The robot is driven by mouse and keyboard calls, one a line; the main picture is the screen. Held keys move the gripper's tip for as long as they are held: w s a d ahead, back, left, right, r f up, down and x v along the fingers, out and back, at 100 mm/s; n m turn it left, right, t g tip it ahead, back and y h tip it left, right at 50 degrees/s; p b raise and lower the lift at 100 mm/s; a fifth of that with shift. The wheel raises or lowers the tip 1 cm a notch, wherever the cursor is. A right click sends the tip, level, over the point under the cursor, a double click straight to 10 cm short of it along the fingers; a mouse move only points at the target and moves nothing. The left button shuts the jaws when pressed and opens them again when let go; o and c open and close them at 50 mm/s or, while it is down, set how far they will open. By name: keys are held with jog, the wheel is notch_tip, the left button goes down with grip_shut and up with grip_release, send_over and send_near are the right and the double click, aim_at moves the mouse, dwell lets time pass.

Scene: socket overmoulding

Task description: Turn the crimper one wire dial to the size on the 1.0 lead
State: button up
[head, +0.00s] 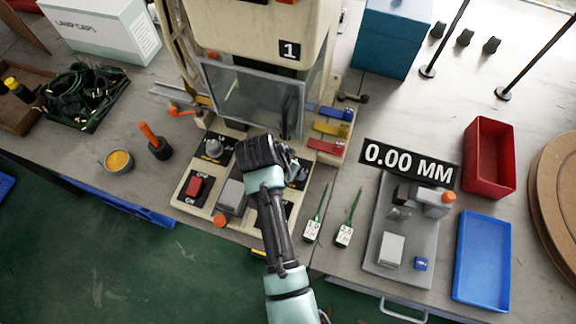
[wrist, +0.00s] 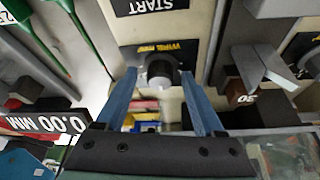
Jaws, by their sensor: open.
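Crimper one (head: 289,50) is the cream press marked 1, with black control plates on its front base. In the wrist view a dark round dial with a pale face (wrist: 160,73) sits on a black plate with yellow lettering that seems to read WIRE MM2. My gripper (wrist: 159,74) is open, with one blue finger on each side of this dial; I cannot tell whether they touch it. In the head view my wrist (head: 264,153) hides the fingertips. Two green leads with white tags, one left (head: 312,229) and one right (head: 344,235), lie beside the base. Their tag figures are too small to read surely.
A grey gauge plate (head: 408,258) with a 0.00 MM display (head: 409,163) stands right of the leads. A red bin (head: 489,157) and blue tray (head: 483,262) lie farther right. Another plate with a grey pointer (wrist: 262,68) is close to my right finger.

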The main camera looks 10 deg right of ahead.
grip_shut()
dwell(0.3)
jog(key=shift+n+p, duration=0.3)
jog(key=shift+s+r+n+t+y+p, duration=0.15)
jog(key=shift+n+t+y+p, duration=0.2)
jog(key=shift+n+p, duration=0.55)
jog(key=n+y+p, duration=0.1)
jog(key=n+p, duration=0.1)
jog(key=n, duration=0.1)
jog(key=shift+d, duration=0.2)
jog(key=n+y, duration=0.1)
jog(key=n, duration=0.2)
jog(key=n+y+p, duration=0.1)
jog(key=n, duration=0.2)
jog(key=shift+d+y, duration=0.1)
jog(key=shift+y, duration=0.15)
jog(key=shift+n+t, duration=0.25)
jog(key=shift+n, duration=0.05)
